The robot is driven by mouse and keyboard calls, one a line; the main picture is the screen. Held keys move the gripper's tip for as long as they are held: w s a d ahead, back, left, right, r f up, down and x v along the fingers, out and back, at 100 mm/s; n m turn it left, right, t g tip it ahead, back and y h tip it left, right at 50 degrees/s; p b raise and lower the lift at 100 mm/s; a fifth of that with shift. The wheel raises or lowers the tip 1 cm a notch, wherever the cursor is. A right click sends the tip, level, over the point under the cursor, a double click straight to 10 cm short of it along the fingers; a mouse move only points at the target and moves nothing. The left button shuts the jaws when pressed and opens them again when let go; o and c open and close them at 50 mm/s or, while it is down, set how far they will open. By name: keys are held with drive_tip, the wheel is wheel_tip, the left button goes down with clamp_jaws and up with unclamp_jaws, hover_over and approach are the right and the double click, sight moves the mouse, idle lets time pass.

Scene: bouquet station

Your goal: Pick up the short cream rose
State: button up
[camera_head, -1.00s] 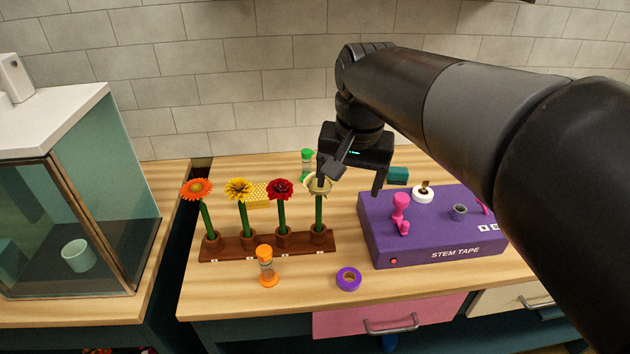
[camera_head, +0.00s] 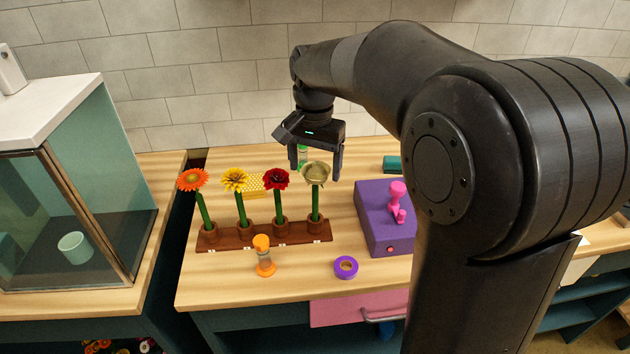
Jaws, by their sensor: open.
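The cream rose (camera_head: 317,174) stands upright on a green stem in the rightmost cup of the brown wooden rack (camera_head: 243,241). My gripper (camera_head: 317,172) is open and points down, its two fingers apart on the left and right of the rose head in the picture. Whether the fingers are level with the rose in depth or behind it, I cannot tell. The gripper does not visibly touch the rose.
A dark red flower (camera_head: 276,179), a yellow flower (camera_head: 235,180) and an orange flower (camera_head: 192,180) share the rack. The purple box (camera_head: 384,215) is to the right.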

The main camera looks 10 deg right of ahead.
sight(315, 183)
wheel_tip(315, 183, down, 5)
drive_tip(key=shift+f, duration=0.2)
drive_tip(key=c, duration=1)
drive_tip(key=shift+r, duration=0.1)
